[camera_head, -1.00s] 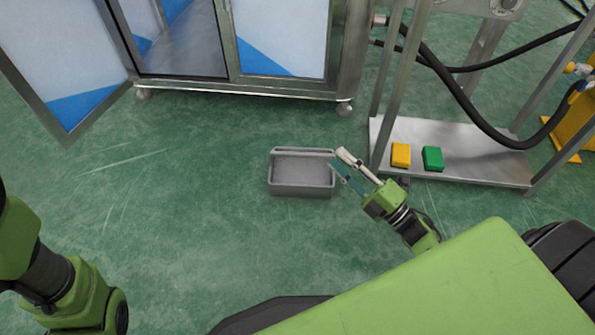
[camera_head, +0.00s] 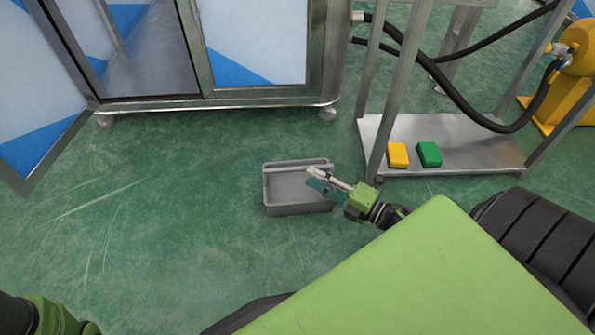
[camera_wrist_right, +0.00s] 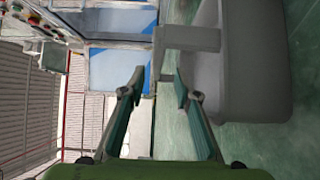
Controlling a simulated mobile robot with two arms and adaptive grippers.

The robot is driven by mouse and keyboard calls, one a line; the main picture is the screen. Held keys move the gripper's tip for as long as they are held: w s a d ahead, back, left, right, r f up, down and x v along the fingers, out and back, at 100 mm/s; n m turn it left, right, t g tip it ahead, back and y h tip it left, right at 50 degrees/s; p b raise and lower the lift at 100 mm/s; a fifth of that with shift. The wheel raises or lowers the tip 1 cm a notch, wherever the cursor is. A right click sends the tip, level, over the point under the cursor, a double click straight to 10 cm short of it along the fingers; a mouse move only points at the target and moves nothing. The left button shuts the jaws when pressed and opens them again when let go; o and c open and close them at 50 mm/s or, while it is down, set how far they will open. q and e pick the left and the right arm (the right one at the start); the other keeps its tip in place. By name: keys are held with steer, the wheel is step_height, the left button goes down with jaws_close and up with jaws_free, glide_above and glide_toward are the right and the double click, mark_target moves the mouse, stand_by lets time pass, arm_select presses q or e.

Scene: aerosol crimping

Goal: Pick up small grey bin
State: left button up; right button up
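The small grey bin (camera_head: 298,191) sits upright on the green floor, in the middle of the head view. It is an open box and looks empty. In the right wrist view the bin (camera_wrist_right: 255,70) fills the upper right, with its rim or handle bar reaching in front of the fingers. My right gripper (camera_head: 315,182) is at the bin's right end in the head view. In the wrist view its two fingers (camera_wrist_right: 158,85) are spread with a gap between them, and nothing is held. My left gripper is out of view; only part of my left arm shows at the lower left.
A metal cabinet (camera_head: 225,100) with an open glass door stands behind the bin on the left. A steel frame with a low shelf (camera_head: 455,150) is at the right, carrying a yellow block (camera_head: 397,154) and a green block (camera_head: 429,154). The floor left of the bin is clear.

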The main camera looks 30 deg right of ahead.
mark_target(301, 171)
steer(key=shift+w+a, duration=0.15)
steer(key=shift+w, duration=0.2)
steer(key=b+x, duration=0.3)
steer(key=x, duration=0.1)
steer(key=shift+w+a+b, duration=0.2)
steer(key=shift+w+b, duration=0.05)
steer(key=shift+b, duration=0.1)
steer(key=shift+w+r, duration=0.1)
steer(key=shift+w, duration=0.15)
steer(key=shift+w+a+r, duration=0.1)
jaws_close()
